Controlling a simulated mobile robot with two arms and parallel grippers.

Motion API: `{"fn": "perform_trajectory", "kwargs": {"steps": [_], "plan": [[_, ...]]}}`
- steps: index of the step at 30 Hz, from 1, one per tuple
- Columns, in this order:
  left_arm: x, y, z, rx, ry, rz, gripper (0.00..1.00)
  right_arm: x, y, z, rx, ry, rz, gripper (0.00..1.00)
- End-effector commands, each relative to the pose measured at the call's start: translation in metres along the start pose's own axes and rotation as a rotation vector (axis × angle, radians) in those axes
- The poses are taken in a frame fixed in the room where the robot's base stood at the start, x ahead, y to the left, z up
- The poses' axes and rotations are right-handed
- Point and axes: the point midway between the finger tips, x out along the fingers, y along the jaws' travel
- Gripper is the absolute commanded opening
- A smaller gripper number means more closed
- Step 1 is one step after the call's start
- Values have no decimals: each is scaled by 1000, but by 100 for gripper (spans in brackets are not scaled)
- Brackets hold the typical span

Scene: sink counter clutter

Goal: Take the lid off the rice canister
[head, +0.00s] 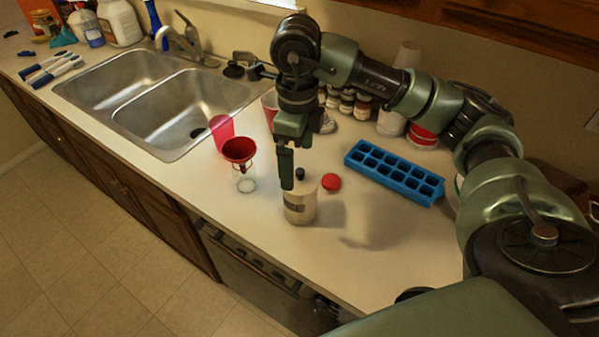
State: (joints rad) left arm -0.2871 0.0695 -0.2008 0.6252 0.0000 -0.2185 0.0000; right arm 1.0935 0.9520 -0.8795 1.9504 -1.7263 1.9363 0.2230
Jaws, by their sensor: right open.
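The rice canister (301,210), a small cream cylinder with a darker label, stands upright on the counter near its front edge. From this angle I cannot tell whether a finger touches the lid. My left gripper is not in view.
A red funnel on a glass jar (240,152) and a pink cup (222,131) stand left of the canister. A red cap (331,182) and a blue ice tray (394,172) lie to its right. Jars line the wall. The double sink (187,112) is at left.

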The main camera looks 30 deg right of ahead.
Motion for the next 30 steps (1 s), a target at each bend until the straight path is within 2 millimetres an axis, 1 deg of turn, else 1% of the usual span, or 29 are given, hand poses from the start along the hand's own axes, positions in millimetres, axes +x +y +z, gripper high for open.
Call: {"fn": "perform_trajectory", "kwargs": {"steps": [1, 3, 5, 7, 10, 12, 17, 20, 23, 24, 26, 27, 30], "plan": [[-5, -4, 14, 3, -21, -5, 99, 4, 0, -2, 0, 4, 1, 100], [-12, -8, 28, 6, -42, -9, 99, 11, -2, -3, 0, 5, 2, 100], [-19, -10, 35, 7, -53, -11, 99, 19, -4, -5, 2, 6, 3, 100], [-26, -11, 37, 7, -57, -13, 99, 29, -7, -6, 0, 7, 3, 100], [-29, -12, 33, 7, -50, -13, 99, 45, -7, -5, -1, 4, 3, 100], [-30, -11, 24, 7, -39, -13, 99, 51, -7, -5, -1, 2, 1, 100], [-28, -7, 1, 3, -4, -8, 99, 56, -7, -4, -2, 0, 0, 100], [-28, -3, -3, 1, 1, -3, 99, 56, -7, -4, -1, -1, 0, 100], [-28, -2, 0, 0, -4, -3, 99, 56, -7, -4, -1, -1, 0, 75], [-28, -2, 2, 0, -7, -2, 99, 56, -7, -4, -1, -1, 0, 63], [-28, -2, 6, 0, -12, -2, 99, 56, -7, -4, -1, -1, 0, 47], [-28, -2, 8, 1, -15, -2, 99, 56, -7, -4, -1, -1, 0, 36], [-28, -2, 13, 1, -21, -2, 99, 56, -7, -4, -1, -1, 0, 35]]}}
